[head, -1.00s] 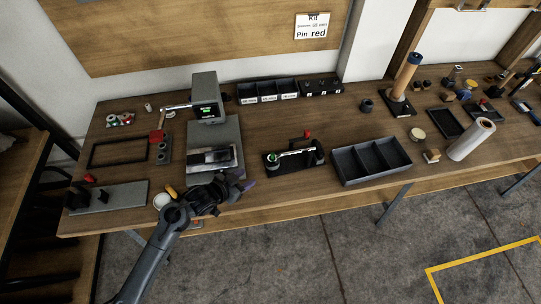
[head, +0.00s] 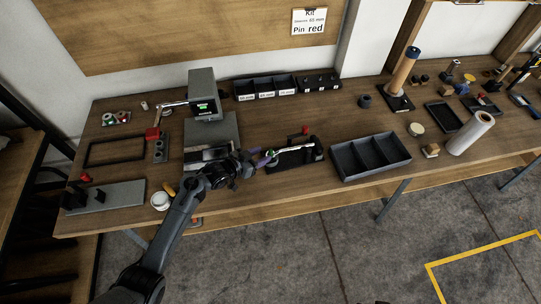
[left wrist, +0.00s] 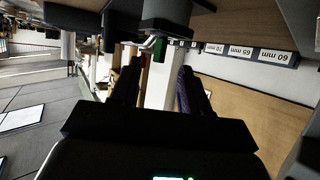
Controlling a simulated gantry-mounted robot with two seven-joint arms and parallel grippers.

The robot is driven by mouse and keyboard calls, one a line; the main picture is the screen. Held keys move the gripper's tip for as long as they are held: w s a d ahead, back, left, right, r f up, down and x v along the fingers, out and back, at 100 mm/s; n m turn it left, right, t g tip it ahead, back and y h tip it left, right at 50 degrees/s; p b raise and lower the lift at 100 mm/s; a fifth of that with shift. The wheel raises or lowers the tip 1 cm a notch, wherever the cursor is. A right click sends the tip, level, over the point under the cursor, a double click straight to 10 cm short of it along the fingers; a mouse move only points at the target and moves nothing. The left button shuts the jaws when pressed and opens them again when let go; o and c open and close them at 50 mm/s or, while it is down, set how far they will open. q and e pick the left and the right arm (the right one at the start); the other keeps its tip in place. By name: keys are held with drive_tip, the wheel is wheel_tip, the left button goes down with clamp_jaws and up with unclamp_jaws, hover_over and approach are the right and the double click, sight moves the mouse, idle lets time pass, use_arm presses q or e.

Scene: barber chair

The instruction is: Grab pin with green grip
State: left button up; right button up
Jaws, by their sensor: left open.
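A black stand (head: 285,164) at the front middle of the bench holds a silver tool (head: 294,149) lying across it. A small green part (head: 271,153) shows at the stand's left end. In the left wrist view a green grip (left wrist: 159,48) shows just beyond and between the fingertips. My left gripper (head: 263,159) is open, with its fingers pointing right at the stand's left end. It also shows in the left wrist view (left wrist: 160,72), with nothing clearly held. Whether a finger touches the green part cannot be told. My right gripper is not in view.
A grey divided tray (head: 371,156) stands right of the stand. A grey device with a screen (head: 204,95) is behind my left arm. Labelled black bins (head: 265,88) line the back. A white round container (head: 160,201) sits at the front left edge.

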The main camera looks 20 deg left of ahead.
sight(270, 150)
use_arm(q)
drive_tip(key=shift+r+b+x, duration=0.15)
drive_tip(key=shift+x, duration=0.8)
drive_tip(key=shift+r+b+x, duration=0.1)
drive_tip(key=shift+b+x, duration=0.05)
drive_tip(key=shift+x, duration=0.8)
drive_tip(key=shift+d, duration=0.15)
clamp_jaws()
